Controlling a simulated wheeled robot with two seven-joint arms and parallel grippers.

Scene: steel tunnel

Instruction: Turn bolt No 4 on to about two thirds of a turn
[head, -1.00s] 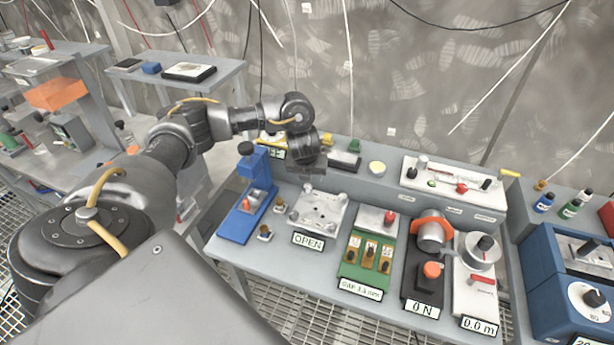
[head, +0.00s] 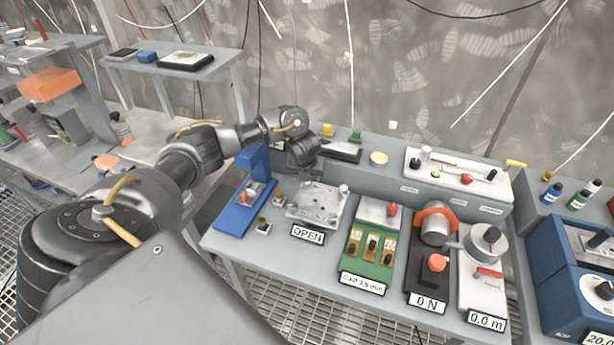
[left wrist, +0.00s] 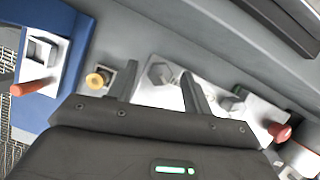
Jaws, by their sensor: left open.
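The pale bolt plate (head: 322,214) lies on the bench behind the OPEN label (head: 307,235). Several bolts stand near its corners. I cannot read any bolt numbers, so I cannot tell which is No 4. My left gripper (head: 306,172) is above the back of the plate in the head view; its fingertips are hard to make out there. In the left wrist view my left gripper (left wrist: 159,69) is open, with a grey hex bolt head (left wrist: 160,73) showing between its two fingers. I cannot tell whether either finger touches it. My right gripper is not in view.
On the right are a green gauge block (head: 368,262), a 0 N device (head: 431,276) and a 0.0 m device (head: 483,270). A raised ledge runs behind.

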